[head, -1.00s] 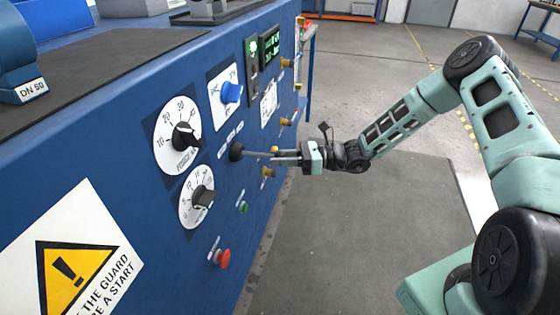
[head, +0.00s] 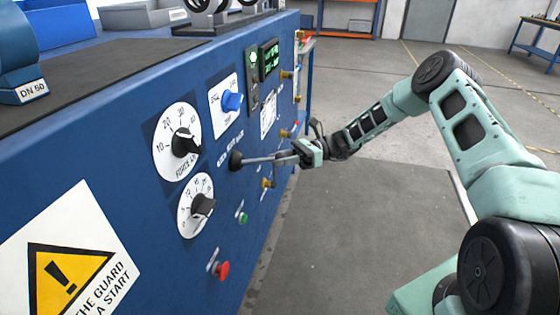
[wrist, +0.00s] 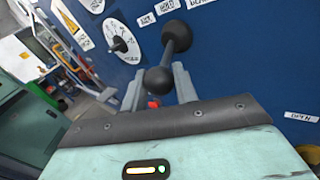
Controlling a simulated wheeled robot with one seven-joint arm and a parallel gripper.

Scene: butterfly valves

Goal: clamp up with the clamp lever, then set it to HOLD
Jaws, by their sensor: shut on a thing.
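The clamp lever (head: 257,160) is a grey rod sticking out of a round black boss (head: 236,161) on the blue panel. It points out toward my gripper (head: 284,157), tilted slightly up at its outer end. In the wrist view the lever's black ball knob (wrist: 159,81) sits between my two grey fingers, with the boss (wrist: 190,40) beyond it. My gripper is shut on the lever near its knob end. Small white labels show above the boss; one label (wrist: 168,5) seems to read HOLD, partly cut off at the picture's edge.
The panel carries a force dial (head: 177,142), a second dial (head: 196,206), a blue selector knob (head: 232,102), a green button (head: 243,218), a red button (head: 222,270) and a lit green display (head: 269,61).

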